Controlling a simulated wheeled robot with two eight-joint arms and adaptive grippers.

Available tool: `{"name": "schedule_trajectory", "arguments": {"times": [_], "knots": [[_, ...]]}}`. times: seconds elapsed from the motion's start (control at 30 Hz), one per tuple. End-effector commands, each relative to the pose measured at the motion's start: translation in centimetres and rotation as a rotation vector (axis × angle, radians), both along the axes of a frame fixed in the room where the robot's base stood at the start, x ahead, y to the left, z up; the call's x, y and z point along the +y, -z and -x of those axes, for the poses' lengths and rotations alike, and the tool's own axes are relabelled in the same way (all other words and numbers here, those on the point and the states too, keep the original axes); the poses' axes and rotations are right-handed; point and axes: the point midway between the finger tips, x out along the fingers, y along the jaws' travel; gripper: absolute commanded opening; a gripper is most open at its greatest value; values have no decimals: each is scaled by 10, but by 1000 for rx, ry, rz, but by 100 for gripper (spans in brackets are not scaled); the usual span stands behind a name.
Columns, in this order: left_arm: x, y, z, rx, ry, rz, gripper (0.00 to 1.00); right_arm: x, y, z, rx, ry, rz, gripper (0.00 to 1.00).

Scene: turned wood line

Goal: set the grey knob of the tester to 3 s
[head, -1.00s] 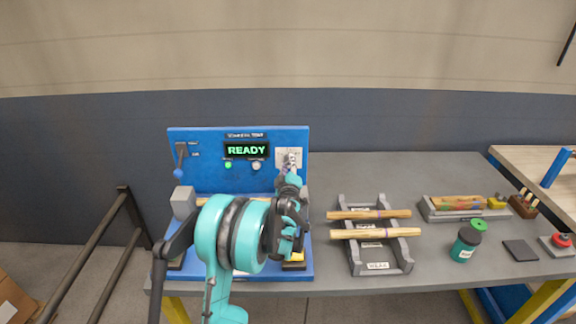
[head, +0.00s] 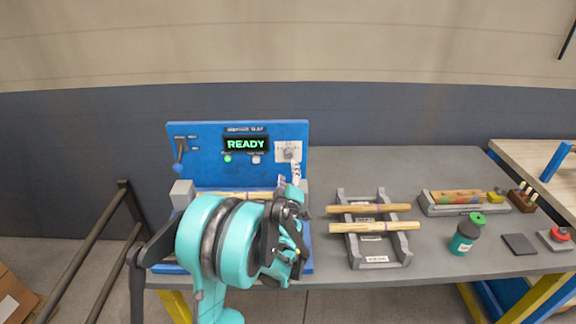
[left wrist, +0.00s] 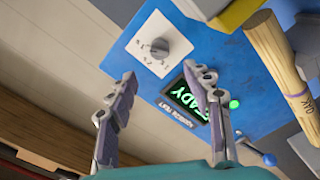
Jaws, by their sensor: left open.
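The blue tester (head: 210,144) stands at the left of the bench, its display reading READY in green. Its grey knob (head: 289,152) sits on a pale dial plate at the panel's upper right. The knob also shows in the left wrist view (left wrist: 160,47), beyond the fingers and apart from them; the dial marks are too small to read. My left gripper (head: 290,176) is in front of the tester, below the knob. In the left wrist view its two fingers (left wrist: 163,115) are spread with nothing between them. My right gripper is not in view.
A wooden piece (left wrist: 275,62) lies in the tester, close to my left fingers. A grey rack (head: 374,262) with two turned wood pieces stands to the right. Further right are a teal jar (head: 464,240), a tray (head: 450,209) and a red button (head: 559,232).

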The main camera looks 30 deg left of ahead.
Motion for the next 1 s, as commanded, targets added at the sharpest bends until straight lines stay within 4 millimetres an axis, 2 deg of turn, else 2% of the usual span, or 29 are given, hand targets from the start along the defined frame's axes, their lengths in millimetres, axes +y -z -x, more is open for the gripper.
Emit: {"name": "schedule_trajectory", "arguments": {"times": [0.1, 0.23, 0.8, 0.87, 0.93, 1.0], "knots": [[-10, 0, 14, 0, 2, 0, 51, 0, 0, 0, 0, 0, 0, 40], [-14, 0, 22, 0, 0, 0, 51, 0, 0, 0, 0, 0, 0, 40], [-17, -2, 23, 0, 6, -3, 51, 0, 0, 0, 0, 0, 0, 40], [-23, -8, 22, 1, 30, -19, 51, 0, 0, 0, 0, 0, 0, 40], [-40, -24, 21, 4, 87, -56, 51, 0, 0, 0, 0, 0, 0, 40], [-69, -44, 21, 18, 179, -115, 51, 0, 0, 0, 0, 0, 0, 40]]}}
